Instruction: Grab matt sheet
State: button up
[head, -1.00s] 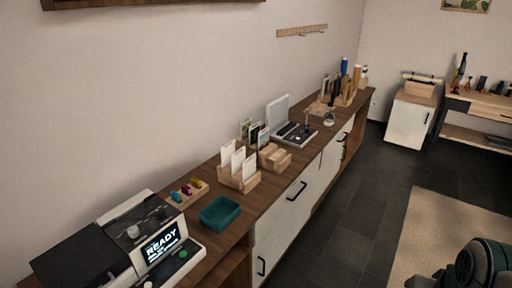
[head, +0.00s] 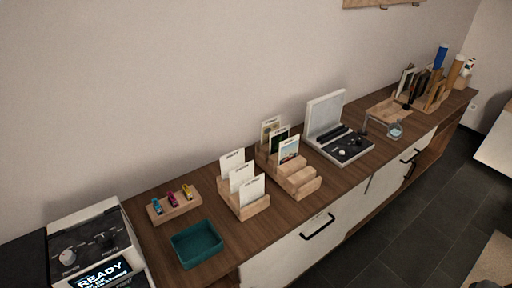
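Several white sheets stand upright in a slotted wooden holder on the sideboard: a back sheet (head: 231,162), a middle sheet (head: 241,176) and a front sheet (head: 251,190). Each has a small dark label at its top. The labels are too small to read, so I cannot tell which one is the matt sheet. The wooden holder (head: 247,212) stands near the front edge of the sideboard, right of the teal tray. My gripper is not in view.
The sideboard (head: 283,213) also bears a teal tray (head: 197,244), a block with small coloured items (head: 174,208), a printer-like machine (head: 93,244), a second wooden holder with picture cards (head: 301,182) and an open grey case (head: 338,130). Dark floor (head: 400,225) lies clear in front.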

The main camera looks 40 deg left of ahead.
aim_at(229, 161)
jog(key=u, duration=0.6)
jog(key=i, duration=0.9)
jog(key=u, duration=1.45)
jog(key=i, duration=0.5)
jog(key=u, duration=0.5)
